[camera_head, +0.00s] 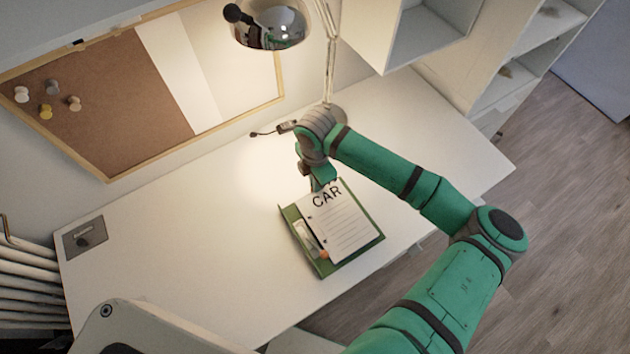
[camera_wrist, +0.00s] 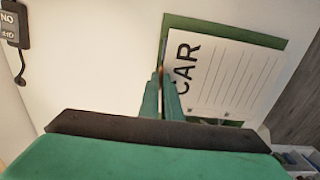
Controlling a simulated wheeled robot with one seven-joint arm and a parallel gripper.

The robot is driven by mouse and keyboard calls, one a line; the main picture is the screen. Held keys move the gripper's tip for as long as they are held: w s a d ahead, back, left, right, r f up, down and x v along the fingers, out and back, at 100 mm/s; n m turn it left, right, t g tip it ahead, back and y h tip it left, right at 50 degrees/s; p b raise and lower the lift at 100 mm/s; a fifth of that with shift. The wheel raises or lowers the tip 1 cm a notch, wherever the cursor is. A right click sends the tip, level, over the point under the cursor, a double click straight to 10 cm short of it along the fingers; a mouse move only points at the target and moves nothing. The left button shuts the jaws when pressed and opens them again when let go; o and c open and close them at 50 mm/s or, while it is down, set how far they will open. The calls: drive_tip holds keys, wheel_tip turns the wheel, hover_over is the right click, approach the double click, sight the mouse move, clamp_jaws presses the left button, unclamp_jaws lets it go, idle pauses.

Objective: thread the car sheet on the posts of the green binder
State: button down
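The car sheet (camera_head: 345,222) is a white page with "CAR" at its top and ruled lines; it lies over the green binder (camera_head: 372,243) on the desk, slightly askew. In the wrist view the sheet (camera_wrist: 232,75) covers most of the binder (camera_wrist: 225,30), whose green border shows. My gripper (camera_head: 322,184) is at the sheet's top edge, near the "CAR" heading. In the wrist view its fingertips (camera_wrist: 162,80) are close together at the sheet's edge, seemingly pinching it. The binder's metal clip part (camera_head: 306,233) and an orange piece (camera_head: 323,254) show left of the sheet. I cannot make out whether posts pass through the sheet.
The white desk (camera_head: 190,240) is clear around the binder. A corkboard (camera_head: 100,90) leans at the back left. Shelves (camera_head: 520,50) stand at the right.

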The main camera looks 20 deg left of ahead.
drive_tip(key=c, duration=1.9)
unclamp_jaws()
drive_tip(key=shift+s, duration=0.1)
wheel_tip(320, 180, up, 11)
